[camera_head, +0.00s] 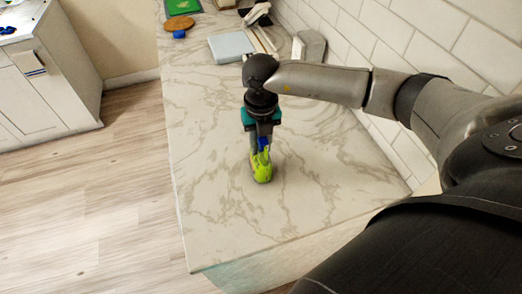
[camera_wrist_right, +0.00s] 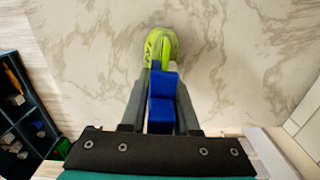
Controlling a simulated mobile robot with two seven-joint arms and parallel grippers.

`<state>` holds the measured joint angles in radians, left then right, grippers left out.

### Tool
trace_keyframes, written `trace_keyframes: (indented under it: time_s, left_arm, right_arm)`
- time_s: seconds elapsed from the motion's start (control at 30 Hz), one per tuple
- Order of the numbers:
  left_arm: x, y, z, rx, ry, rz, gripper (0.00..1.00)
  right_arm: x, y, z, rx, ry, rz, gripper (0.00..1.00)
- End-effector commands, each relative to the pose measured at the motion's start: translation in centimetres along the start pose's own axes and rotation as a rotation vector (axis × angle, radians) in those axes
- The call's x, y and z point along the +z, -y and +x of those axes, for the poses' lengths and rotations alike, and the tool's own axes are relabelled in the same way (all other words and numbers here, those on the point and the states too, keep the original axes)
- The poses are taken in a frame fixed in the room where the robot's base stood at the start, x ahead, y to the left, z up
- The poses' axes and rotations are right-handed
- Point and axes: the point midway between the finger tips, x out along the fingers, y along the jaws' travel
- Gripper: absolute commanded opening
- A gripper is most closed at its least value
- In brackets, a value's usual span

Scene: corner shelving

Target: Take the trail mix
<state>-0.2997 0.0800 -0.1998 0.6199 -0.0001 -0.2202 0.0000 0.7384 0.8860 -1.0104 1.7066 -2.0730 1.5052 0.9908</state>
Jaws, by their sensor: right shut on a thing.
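A lime-green packet (camera_head: 262,170), which I take to be the trail mix, is upright at or just above the marble counter in the head view. It has small dark markings in the right wrist view (camera_wrist_right: 160,45). My right gripper (camera_head: 262,147) points down over it and is shut, with its fingers meeting at the packet's near end. A blue blocky piece (camera_wrist_right: 161,112) shows between the fingers; I cannot tell whether it belongs to the packet. Whether the packet touches the counter is unclear. My left gripper is out of view.
The marble counter (camera_head: 215,205) is clear around the packet. Farther back are a pale blue box (camera_head: 231,46), an orange-brown round thing (camera_head: 179,23) and a small blue thing (camera_head: 179,34). A tiled wall (camera_head: 430,45) borders the right. A white cabinet (camera_head: 52,85) stands across the floor.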

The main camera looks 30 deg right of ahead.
Motion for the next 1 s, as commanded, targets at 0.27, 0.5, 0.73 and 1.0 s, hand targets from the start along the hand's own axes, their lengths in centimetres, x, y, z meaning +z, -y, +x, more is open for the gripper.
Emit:
trace_keyframes:
  time_s: [0.27,0.5,0.73,1.0]
  left_arm:
    - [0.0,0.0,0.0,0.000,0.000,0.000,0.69]
    - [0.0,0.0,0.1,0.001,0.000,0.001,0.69]
    - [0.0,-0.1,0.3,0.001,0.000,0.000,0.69]
    - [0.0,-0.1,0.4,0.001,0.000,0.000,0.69]
  right_arm:
    - [0.1,-0.1,-1.6,0.002,0.003,0.000,0.00]
    - [0.2,-0.1,-6.8,0.002,0.008,-0.002,0.00]
    - [0.2,-0.1,-13.6,0.002,0.008,0.000,0.00]
    - [0.1,-0.1,-18.7,0.000,0.002,0.000,0.00]
